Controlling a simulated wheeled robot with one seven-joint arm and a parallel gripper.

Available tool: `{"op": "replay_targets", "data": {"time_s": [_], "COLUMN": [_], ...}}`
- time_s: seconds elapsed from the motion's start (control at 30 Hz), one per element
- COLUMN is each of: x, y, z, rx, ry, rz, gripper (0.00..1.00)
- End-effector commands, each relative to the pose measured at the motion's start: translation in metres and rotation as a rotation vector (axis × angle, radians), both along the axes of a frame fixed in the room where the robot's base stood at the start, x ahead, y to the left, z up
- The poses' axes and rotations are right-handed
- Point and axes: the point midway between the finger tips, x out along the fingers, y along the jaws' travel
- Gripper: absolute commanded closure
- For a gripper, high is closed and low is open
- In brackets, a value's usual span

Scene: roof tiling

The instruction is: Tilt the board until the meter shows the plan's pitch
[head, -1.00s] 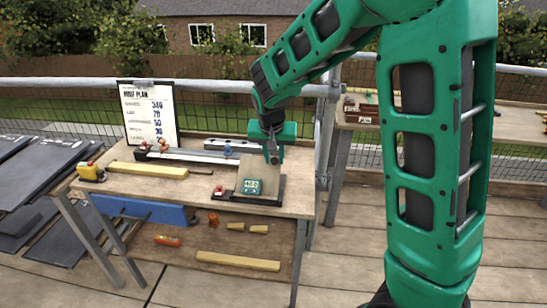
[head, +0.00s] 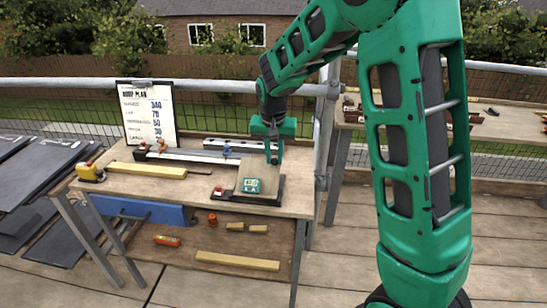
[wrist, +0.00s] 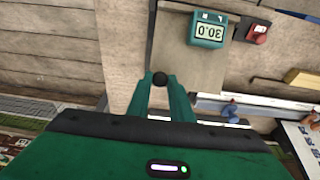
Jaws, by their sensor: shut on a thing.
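The tan tilting board (head: 268,171) stands sloped on a dark base (head: 270,200) at the right end of the bench. The green meter (head: 252,185) sits on the board's lower part; in the wrist view the meter (wrist: 208,30) appears to read 30.0. My gripper (head: 273,158) is at the board's upper edge.
A red block (head: 218,192) lies just left of the base. A long metal rail (head: 190,155), a yellow wood strip (head: 146,169) and a yellow tape measure (head: 90,172) lie further left. Wood pieces lie on the shelf below. A second bench stands behind right.

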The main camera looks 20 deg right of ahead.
Motion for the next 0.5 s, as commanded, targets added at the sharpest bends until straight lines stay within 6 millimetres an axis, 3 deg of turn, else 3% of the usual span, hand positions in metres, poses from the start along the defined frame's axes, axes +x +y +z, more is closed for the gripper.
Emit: {"op": "replay_targets", "data": {"time_s": [0.07, 0.1, 0.13, 0.5], "x": [0.0003, 0.0003, 0.0003, -0.0003], "y": [0.0007, 0.0007, 0.0006, 0.0006], "z": [0.0004, 0.0004, 0.0004, 0.0034], "rx": [0.000, 0.000, 0.000, 0.000], "ry": [-0.001, -0.001, -0.001, -0.002], "rz": [0.001, 0.001, 0.001, 0.000], "gripper": [1.00, 0.71, 0.64, 0.62]}}
